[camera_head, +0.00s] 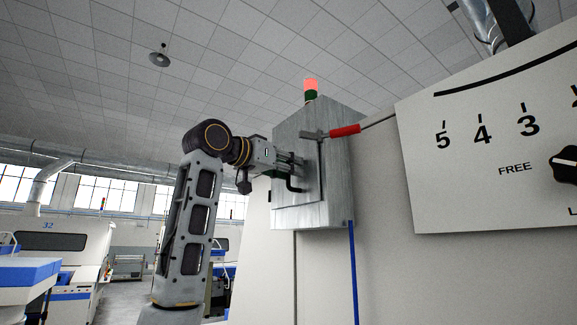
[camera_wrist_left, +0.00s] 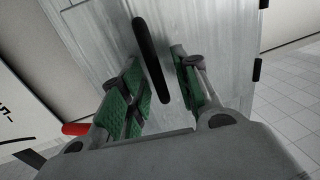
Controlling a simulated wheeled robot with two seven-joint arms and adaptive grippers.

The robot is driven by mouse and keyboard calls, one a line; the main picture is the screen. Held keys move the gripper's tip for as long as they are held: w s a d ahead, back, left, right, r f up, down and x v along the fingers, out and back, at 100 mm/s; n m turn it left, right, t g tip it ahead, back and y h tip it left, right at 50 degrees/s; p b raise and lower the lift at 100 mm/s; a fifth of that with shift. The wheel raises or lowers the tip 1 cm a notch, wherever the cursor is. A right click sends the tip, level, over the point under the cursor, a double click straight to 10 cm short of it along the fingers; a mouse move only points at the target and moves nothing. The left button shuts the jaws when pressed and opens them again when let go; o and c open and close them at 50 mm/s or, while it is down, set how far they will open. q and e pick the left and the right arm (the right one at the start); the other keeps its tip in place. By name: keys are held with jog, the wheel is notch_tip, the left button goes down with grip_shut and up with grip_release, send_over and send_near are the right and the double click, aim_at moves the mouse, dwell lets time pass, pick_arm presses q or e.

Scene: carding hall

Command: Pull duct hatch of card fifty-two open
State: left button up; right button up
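The duct hatch (camera_head: 300,200) is a grey metal panel on the front of a metal box (camera_head: 337,185) high on a pale machine wall. It looks shut against the box. A black bar handle (camera_wrist_left: 150,55) stands on it; the handle (camera_head: 291,184) also shows in the head view. My left gripper (camera_head: 296,166) is at the hatch, reaching in from the left. In the left wrist view, its green-padded fingers (camera_wrist_left: 160,88) are apart, with the handle's lower end between them and gaps visible on both sides. My right gripper is in neither view.
A red-gripped lever (camera_head: 345,131) juts across the box just above my gripper. A red-lit beacon (camera_head: 311,85) stands on top. A dial panel (camera_head: 490,190) fills the right. Machine 32 (camera_head: 60,240) stands far left, beside open floor.

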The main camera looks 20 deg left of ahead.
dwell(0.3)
pick_arm(q)
grip_shut()
jog(key=shift+s, duration=0.1)
dwell(0.4)
